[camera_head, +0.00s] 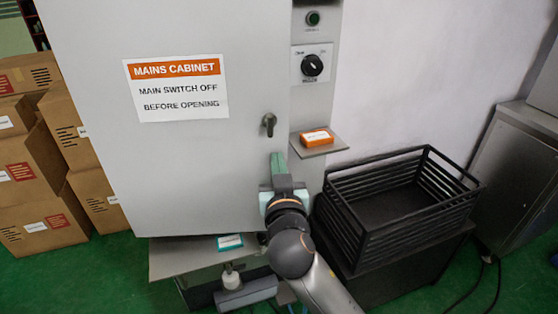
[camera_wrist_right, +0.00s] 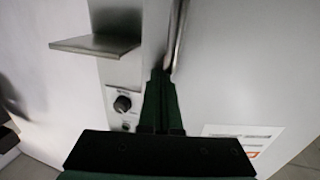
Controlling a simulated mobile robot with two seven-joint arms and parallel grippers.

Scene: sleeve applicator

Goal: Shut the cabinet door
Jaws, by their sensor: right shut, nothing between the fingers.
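The cabinet door (camera_head: 185,175) is a large light-grey panel with an orange and white "MAINS CABINET" sign (camera_head: 177,88) and a dark lever handle (camera_head: 269,122) near its right edge. My right gripper (camera_head: 278,160) is shut and empty, its fingertips at the door's right edge, just below the handle. In the right wrist view the closed fingers (camera_wrist_right: 160,78) point at a dark, shiny vertical seam beside the door (camera_wrist_right: 225,60). I cannot tell whether they touch it or how far the door stands open. The handle is not clear there. My left gripper does not show.
The cabinet's fixed strip carries a rotary switch (camera_head: 312,65), a green button (camera_head: 313,18) and a small shelf (camera_head: 325,148) with an orange box (camera_head: 317,138). A black wire crate (camera_head: 352,225) stands at right. Cardboard boxes (camera_head: 40,205) are stacked at left.

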